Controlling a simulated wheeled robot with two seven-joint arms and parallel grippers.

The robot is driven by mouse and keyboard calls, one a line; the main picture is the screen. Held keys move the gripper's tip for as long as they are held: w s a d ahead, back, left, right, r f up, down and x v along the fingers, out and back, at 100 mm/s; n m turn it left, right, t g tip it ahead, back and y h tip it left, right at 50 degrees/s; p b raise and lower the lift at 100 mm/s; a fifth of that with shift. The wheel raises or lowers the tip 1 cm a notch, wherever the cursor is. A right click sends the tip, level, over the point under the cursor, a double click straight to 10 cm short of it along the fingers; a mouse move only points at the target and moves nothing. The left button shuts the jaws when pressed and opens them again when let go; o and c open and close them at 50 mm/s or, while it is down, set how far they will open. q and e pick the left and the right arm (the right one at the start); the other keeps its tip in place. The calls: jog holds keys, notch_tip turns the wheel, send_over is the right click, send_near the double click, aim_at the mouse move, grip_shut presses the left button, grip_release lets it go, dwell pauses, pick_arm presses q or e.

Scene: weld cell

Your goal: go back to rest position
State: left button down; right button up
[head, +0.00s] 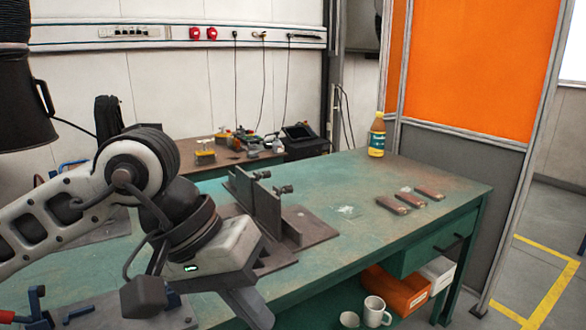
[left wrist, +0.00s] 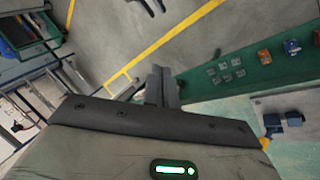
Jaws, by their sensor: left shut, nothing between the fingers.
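My left arm comes in from the left of the head view. Its gripper (head: 252,312) points down and hangs by the front edge of the green worktable (head: 340,235). In the left wrist view the fingers of the left gripper (left wrist: 162,88) are together with nothing between them. The floor and the edge of a green surface show past them. My right gripper is in neither view.
A steel fixture (head: 265,210) stands on the table just behind my left gripper. Several rusty metal pieces (head: 392,204) and a yellow-capped bottle (head: 376,138) are farther right. Below are an orange box (head: 397,290) and a white mug (head: 375,311).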

pick_arm(q)
jog(key=s+d+r+n+g+h, duration=0.5)
jog(key=s+d+n+g+h, duration=0.3)
jog(key=n+h, duration=0.25)
jog(key=w+a+r+n+t+h+p, duration=0.1)
jog(key=w+n+t+h, duration=0.3)
jog(key=n+t, duration=0.6)
jog(key=w+a+r+n+t+h+p, duration=0.15)
jog(key=w+n+t+h, duration=0.3)
jog(key=n, duration=0.95)
jog(key=w+a+f+n+t+y, duration=0.2)
jog(key=a+f+n+t+y, duration=0.35)
jog(key=n, duration=0.75)
jog(key=w+a+f+n+t+y, duration=0.25)
jog(key=f+n+t+y, duration=0.45)
jog(key=f+n+y, duration=0.45)
jog(key=s+a+f+n+g+y, duration=0.2)
jog(key=s+f+n, duration=0.4)
jog(key=f, duration=0.3)
jog(key=s+a+f+n+g+y, duration=0.2)
jog(key=s+a+f+n+g, duration=0.2)
jog(key=f+n, duration=0.4)
jog(key=shift+s+a+f+n+g, duration=0.4)
jog(key=shift+s+f+g, duration=0.45)
jog(key=shift+g, duration=0.25)
